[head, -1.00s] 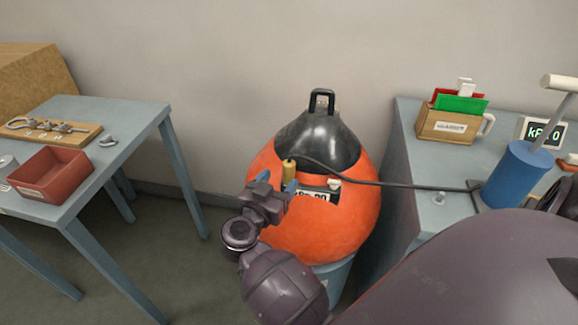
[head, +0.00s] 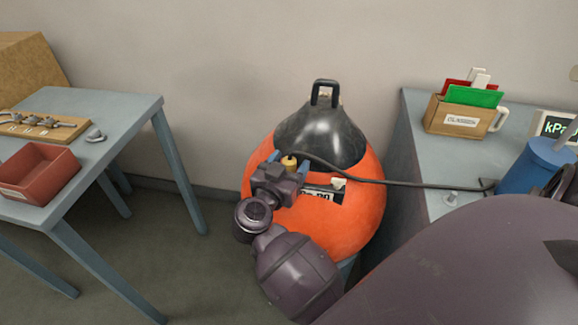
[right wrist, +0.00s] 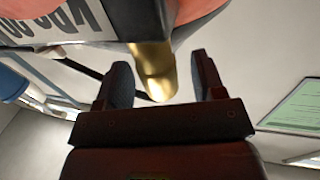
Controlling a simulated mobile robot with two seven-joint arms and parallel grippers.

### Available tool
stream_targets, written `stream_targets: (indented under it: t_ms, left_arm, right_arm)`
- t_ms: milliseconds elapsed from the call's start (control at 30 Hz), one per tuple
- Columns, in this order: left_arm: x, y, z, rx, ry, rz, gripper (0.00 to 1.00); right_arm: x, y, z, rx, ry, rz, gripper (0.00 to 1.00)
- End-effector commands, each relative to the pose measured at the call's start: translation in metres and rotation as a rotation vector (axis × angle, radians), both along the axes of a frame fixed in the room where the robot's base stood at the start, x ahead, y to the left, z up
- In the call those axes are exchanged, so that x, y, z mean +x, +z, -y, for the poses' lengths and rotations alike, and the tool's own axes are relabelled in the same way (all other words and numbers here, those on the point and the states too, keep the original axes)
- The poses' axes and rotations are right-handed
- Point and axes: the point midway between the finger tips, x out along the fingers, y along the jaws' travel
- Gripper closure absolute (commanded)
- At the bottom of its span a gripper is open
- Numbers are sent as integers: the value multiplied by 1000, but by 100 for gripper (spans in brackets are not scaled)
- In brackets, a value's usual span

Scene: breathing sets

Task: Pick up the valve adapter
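The valve adapter (head: 289,160) is a small brass cylinder on the front of the orange and black buoy (head: 355,215). A black hose (head: 420,184) runs from beside it to the right. My right gripper (head: 288,165) is at the adapter, with its blue fingers on either side. In the right wrist view the brass adapter (right wrist: 153,72) stands between the two spread fingers (right wrist: 160,75), with gaps visible on both sides. The right gripper looks open and holds nothing. My left gripper is not in view.
A blue pump (head: 527,168) and a wooden card box (head: 458,121) stand on the right table (head: 420,130). The left table (head: 120,115) holds a red bin (head: 38,172), a board with metal shackles (head: 40,124) and a small metal part (head: 96,135).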

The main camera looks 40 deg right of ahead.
Motion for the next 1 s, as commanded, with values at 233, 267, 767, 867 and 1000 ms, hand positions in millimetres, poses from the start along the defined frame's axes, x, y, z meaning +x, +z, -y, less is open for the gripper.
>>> stream_targets:
  t_ms: [233,267,767,867,1000]
  left_arm:
    - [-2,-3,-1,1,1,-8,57]
    - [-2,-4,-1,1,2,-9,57]
    - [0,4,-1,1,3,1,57]
    - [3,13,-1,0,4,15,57]
    - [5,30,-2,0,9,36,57]
  right_arm:
    - [0,0,0,0,0,0,74]
    - [0,0,0,0,0,0,79]
    - [0,9,0,0,0,5,100]
    - [0,19,0,0,0,10,100]
    - [1,38,0,0,1,12,100]
